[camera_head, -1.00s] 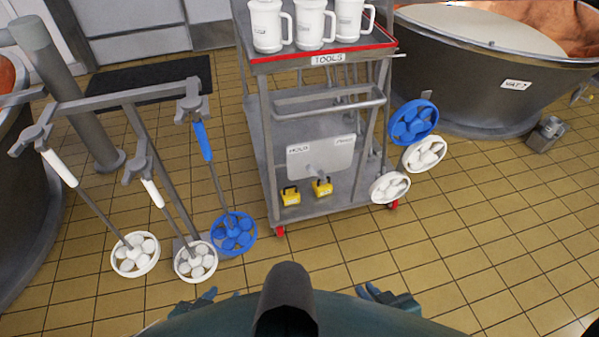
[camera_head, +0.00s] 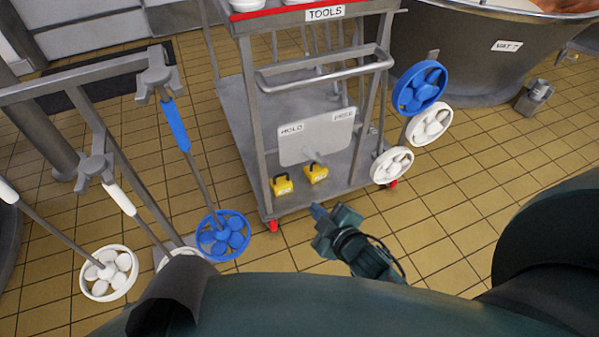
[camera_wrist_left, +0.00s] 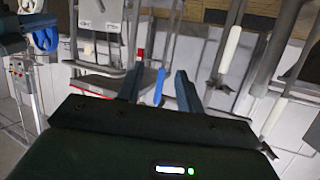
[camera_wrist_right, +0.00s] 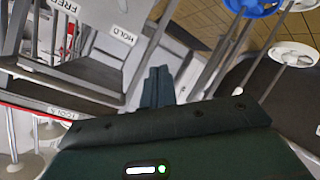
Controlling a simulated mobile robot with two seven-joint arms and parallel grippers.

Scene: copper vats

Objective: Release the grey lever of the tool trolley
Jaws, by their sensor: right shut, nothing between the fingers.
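The tool trolley (camera_head: 262,140) is a grey metal cart with a red-edged top tray. Low on it is a light plate (camera_head: 335,134) with labels at both upper corners, HOLD at left and apparently FREE at right. A small grey lever (camera_head: 314,156) sticks out at the plate's lower middle; its exact setting is hard to tell. My right gripper (camera_head: 317,211) is shut and empty, in front of the trolley and below the lever, apart from it. In the right wrist view the plate (camera_wrist_right: 98,22) is ahead and left of the fingers. My left gripper (camera_wrist_left: 159,88) is open and empty.
Two yellow blocks (camera_head: 282,185) sit on the trolley's lower shelf. A vat (camera_head: 452,60) is behind right.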

